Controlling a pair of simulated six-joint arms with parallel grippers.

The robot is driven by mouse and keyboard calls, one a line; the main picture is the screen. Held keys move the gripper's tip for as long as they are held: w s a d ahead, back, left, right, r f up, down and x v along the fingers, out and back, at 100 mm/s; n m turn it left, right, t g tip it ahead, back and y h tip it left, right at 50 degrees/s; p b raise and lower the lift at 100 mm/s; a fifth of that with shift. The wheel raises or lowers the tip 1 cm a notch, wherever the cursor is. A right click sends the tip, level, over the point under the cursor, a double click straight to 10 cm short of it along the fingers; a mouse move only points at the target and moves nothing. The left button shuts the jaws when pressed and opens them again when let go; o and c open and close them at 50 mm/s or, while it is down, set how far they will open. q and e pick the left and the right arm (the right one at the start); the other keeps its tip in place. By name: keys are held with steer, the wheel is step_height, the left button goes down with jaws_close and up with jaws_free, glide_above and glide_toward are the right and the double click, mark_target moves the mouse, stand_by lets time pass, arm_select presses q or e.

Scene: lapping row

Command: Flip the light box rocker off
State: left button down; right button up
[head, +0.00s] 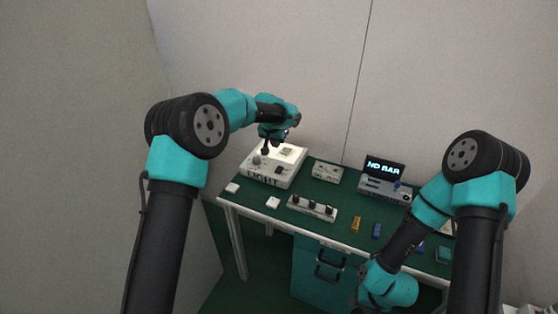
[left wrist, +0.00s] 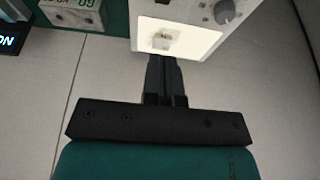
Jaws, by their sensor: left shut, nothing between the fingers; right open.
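The light box (head: 264,178) is a white box marked LIGHT at the table's back left. Its top has a bright panel (head: 289,151), a dark rocker-like part (head: 280,170) and a round knob (head: 257,160). My left gripper (head: 265,150) is shut and empty, above the box top. In the left wrist view its closed fingertips (left wrist: 162,62) are at the near edge of the glowing panel (left wrist: 190,42); contact cannot be told. There the grey knob (left wrist: 225,12) is at the upper right, and a dark red part (left wrist: 161,2) is cut off at the top. My right gripper (head: 358,298) is open, low at the table's front.
A strip with several black knobs (head: 313,208) lies mid-table. A display unit (head: 384,188) stands at the back right, and a flat panel (head: 327,172) is beside the box. White blocks (head: 272,203), a yellow block (head: 356,225) and a blue block (head: 377,230) lie along the front.

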mark_target(281, 167)
arm_select(q)
steer(key=x, duration=1.4)
steer(key=shift+s+f, duration=0.15)
steer(key=shift+s, duration=0.25)
